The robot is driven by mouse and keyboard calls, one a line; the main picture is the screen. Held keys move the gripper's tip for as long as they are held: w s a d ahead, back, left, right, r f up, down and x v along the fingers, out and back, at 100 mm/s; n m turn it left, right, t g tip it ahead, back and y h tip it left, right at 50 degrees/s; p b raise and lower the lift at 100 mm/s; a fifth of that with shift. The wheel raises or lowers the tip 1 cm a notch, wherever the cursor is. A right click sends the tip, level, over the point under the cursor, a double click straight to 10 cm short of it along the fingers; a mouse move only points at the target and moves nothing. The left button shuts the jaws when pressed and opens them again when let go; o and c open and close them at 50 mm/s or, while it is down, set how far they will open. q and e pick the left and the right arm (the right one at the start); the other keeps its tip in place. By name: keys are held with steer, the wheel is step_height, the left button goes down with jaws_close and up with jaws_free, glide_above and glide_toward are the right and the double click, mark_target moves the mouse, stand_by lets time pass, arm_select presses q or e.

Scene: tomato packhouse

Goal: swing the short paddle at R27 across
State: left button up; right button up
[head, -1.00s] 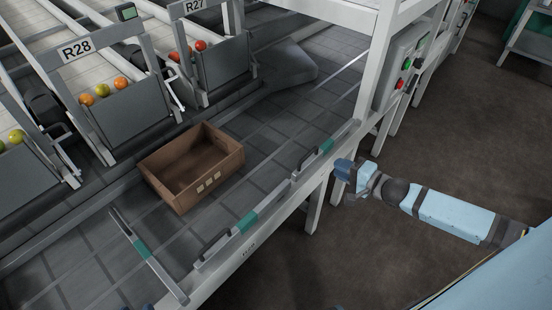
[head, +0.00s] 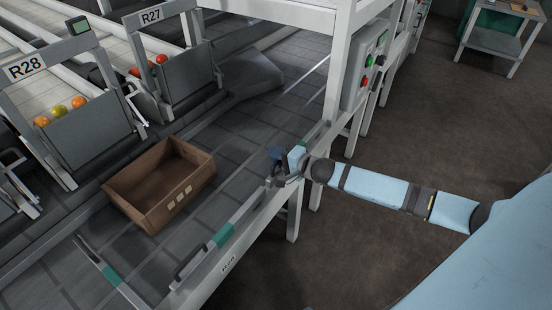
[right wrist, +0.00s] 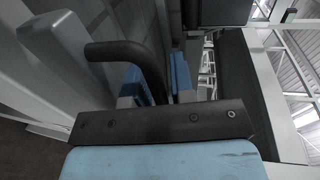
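The short paddle (head: 312,132) by R27 lies along the near edge of the conveyor, a grey bar with a teal band. My right gripper (head: 277,163) is at its handle end and hides much of that end in the head view. In the right wrist view, the dark bent handle (right wrist: 118,50) reaches in between the two blue fingers (right wrist: 158,82). The fingers stand apart, and I see no clear grip on the handle. The R27 sign (head: 151,16) is over a chute at the far side. My left gripper is not in view.
An empty brown crate (head: 150,215) sits on the belt left of my right gripper. Another teal-banded paddle (head: 222,235) lies along the near edge, and one (head: 112,276) slants over the belt. A control box (head: 368,62) stands behind the gripper.

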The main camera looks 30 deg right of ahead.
jaws_close()
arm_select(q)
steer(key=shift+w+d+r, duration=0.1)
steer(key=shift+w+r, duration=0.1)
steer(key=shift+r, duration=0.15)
arm_select(e)
steer(key=shift+w, duration=0.1)
